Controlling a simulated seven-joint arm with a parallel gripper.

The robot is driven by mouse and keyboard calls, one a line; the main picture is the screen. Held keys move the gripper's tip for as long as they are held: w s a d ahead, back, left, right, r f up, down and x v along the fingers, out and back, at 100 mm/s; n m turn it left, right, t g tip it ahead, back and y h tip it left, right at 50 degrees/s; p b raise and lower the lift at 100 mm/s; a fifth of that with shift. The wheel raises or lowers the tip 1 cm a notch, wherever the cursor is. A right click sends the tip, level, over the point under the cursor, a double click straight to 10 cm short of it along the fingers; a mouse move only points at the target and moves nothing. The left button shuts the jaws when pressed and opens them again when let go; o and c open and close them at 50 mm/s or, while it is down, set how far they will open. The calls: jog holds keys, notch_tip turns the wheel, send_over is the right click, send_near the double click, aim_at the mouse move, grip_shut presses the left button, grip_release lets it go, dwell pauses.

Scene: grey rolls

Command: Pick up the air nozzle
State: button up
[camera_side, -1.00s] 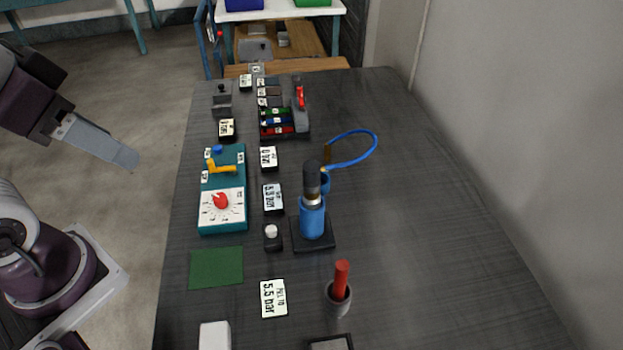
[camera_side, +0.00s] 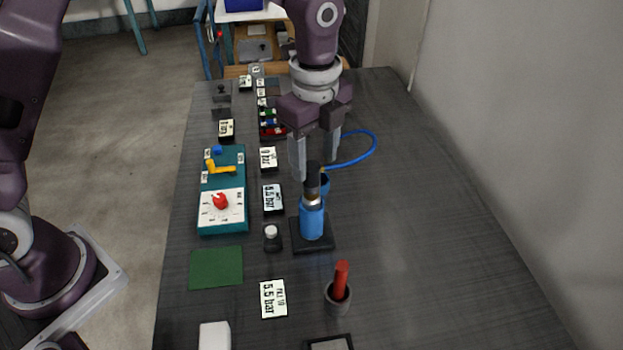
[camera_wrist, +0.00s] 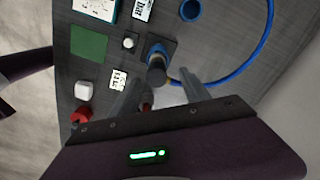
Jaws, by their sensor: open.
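An upright blue piece with a metal collar and black top, which I take for the air nozzle (camera_side: 312,218), stands on a square black base in the side view. The wrist view shows the nozzle (camera_wrist: 157,58) from above, its dark end facing the camera. My gripper (camera_side: 314,170) is open and points down at its black top. In the wrist view my gripper's (camera_wrist: 161,76) fingers appear on either side of that end. I see no grip on it, and the exact height gap is unclear. A blue hose (camera_side: 362,137) loops behind; its joint is hidden.
A blue cup (camera_side: 325,185) stands close behind the nozzle. A white knob on a black block (camera_side: 272,238) is at its left. A red stick in a grey cup (camera_side: 338,297) stands in front. The table's right side is clear up to the wall.

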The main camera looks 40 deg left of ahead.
aim_at(311, 183)
jog(key=f, duration=0.6)
jog(key=shift+s+a+f, duration=0.15)
jog(key=shift+a+f, duration=0.1)
jog(key=shift+f, duration=0.05)
grip_shut()
